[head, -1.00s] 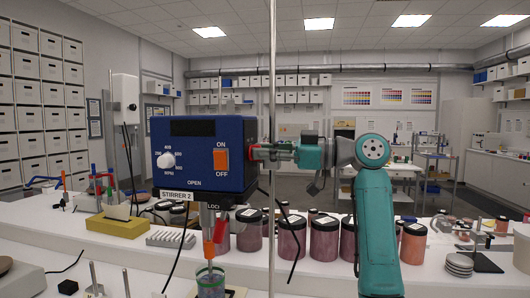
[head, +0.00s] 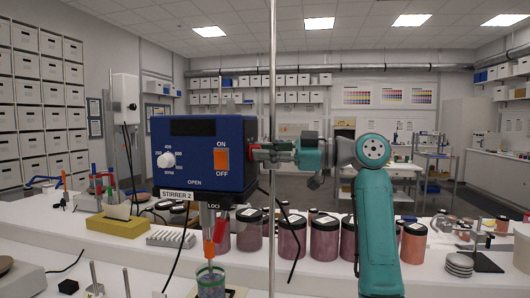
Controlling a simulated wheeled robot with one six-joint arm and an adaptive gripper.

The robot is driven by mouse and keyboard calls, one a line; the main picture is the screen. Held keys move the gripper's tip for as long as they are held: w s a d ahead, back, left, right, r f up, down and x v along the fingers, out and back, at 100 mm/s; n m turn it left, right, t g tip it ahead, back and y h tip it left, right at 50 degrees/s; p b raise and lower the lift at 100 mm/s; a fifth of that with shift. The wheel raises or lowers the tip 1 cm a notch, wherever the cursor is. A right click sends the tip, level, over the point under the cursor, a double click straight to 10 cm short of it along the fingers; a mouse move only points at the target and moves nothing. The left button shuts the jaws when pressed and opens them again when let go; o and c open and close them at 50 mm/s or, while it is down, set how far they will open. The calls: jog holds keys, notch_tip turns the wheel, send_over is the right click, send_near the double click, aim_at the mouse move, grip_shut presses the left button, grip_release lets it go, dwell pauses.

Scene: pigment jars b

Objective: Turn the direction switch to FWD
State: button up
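A blue stirrer motor box (head: 202,155) hangs on a metal stand rod in the middle left of the head view. Its front carries a white speed knob (head: 166,160) and an orange ON/OFF rocker (head: 221,160). A label below reads STIRRER 2 (head: 178,195). No switch marked FWD shows on the faces in view. My gripper (head: 262,152) is at the box's right side, partly behind the stand rod. Its fingertips are at or against that side, and the part they meet is hidden. I cannot tell whether they are closed on anything.
The stand rod (head: 272,90) rises between the box and my arm. Below the box, an orange-collared shaft (head: 209,250) enters a beaker (head: 210,284). Several dark-lidded pigment jars (head: 292,238) stand behind on the white bench. A yellow block (head: 117,226) lies at left.

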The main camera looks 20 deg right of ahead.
jog(key=o, duration=0.4)
jog(key=shift+o, duration=0.2)
jog(key=v, duration=1.2)
jog(key=shift+s, duration=0.1)
